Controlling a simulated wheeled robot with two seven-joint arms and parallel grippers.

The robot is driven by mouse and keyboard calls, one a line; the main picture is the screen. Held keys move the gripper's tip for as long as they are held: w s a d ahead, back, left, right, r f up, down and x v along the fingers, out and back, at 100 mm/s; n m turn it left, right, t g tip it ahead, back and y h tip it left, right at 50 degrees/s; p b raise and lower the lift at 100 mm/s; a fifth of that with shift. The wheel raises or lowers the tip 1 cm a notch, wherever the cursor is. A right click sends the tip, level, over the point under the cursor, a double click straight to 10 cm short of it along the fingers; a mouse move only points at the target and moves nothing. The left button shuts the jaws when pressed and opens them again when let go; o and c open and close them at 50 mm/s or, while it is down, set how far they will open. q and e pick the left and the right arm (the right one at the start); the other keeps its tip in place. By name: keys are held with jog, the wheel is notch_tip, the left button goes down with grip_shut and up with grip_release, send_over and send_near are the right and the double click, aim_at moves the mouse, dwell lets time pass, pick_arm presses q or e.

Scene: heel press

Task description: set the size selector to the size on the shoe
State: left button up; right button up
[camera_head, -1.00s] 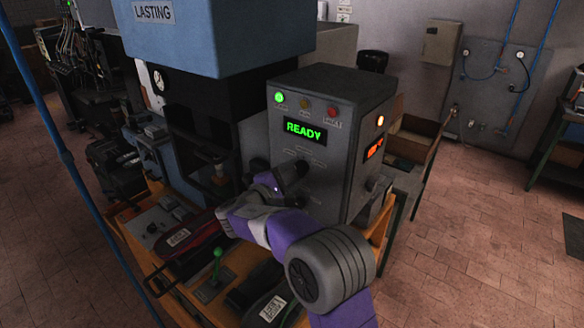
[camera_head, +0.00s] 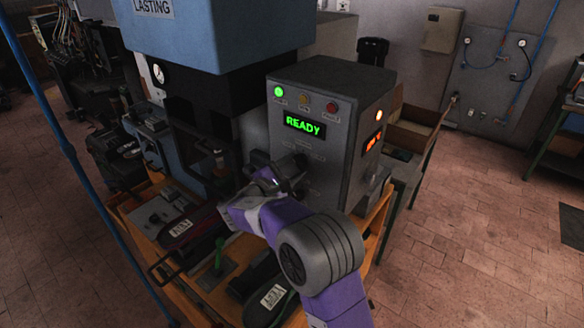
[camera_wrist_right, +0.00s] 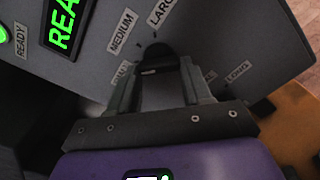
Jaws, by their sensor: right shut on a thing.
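The size selector (camera_wrist_right: 157,55) is a dark knob on the front of the grey control box (camera_head: 318,165). In the right wrist view, labels MEDIUM (camera_wrist_right: 122,32) and LARGE (camera_wrist_right: 161,11) stand above it, and a third label at its left is partly hidden by a finger. My right gripper (camera_head: 278,181) is at the panel, its fingers shut on the knob, as the right wrist view (camera_wrist_right: 155,80) shows. A dark red shoe (camera_head: 187,222) and a black shoe (camera_head: 262,283) carry white labels, too small to read. My left gripper is out of view.
The box display (camera_head: 304,126) reads READY and a green lamp (camera_head: 278,92) is lit. More labels, one reading LONG (camera_wrist_right: 238,70), sit right of the knob. A green-handled lever (camera_head: 219,252) stands between the shoes. The blue LASTING machine (camera_head: 215,35) is left of the box.

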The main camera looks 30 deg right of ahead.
jog(key=o, duration=1.1)
jog(key=shift+c, duration=0.2)
jog(key=shift+a, duration=0.1)
jog(key=b+v, duration=0.1)
jog(key=v, duration=0.6)
jog(key=shift+a, duration=0.2)
jog(key=shift+s+f, duration=0.1)
